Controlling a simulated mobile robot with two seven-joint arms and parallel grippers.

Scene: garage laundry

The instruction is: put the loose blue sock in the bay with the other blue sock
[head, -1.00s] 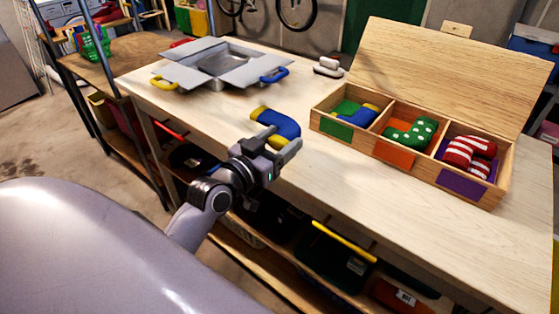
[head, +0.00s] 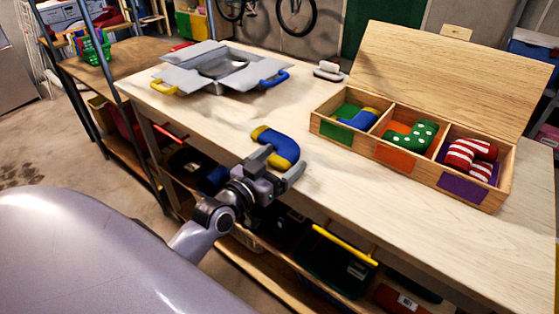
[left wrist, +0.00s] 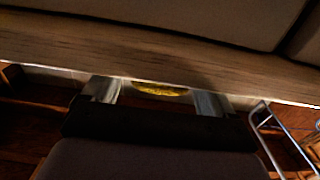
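The loose blue sock (head: 284,147), with yellow ends, lies bent near the table's front edge. My left gripper (head: 281,168) is open and empty at that edge, its fingers spread just in front of the sock's near end and partly overlapping it in the picture. In the left wrist view, the open gripper (left wrist: 155,95) has a small yellow patch between its fingers; I cannot tell what it belongs to. The other blue sock (head: 361,118) lies in the left bay of the wooden box (head: 410,159), the bay with the green label (head: 336,131). My right gripper is not in view.
The middle bay holds a green dotted sock (head: 412,134), the right bay red striped socks (head: 468,155). The box lid (head: 440,75) stands open behind. A grey open-flapped container (head: 205,72) and a brush (head: 328,71) stand farther back. Table between sock and box is clear.

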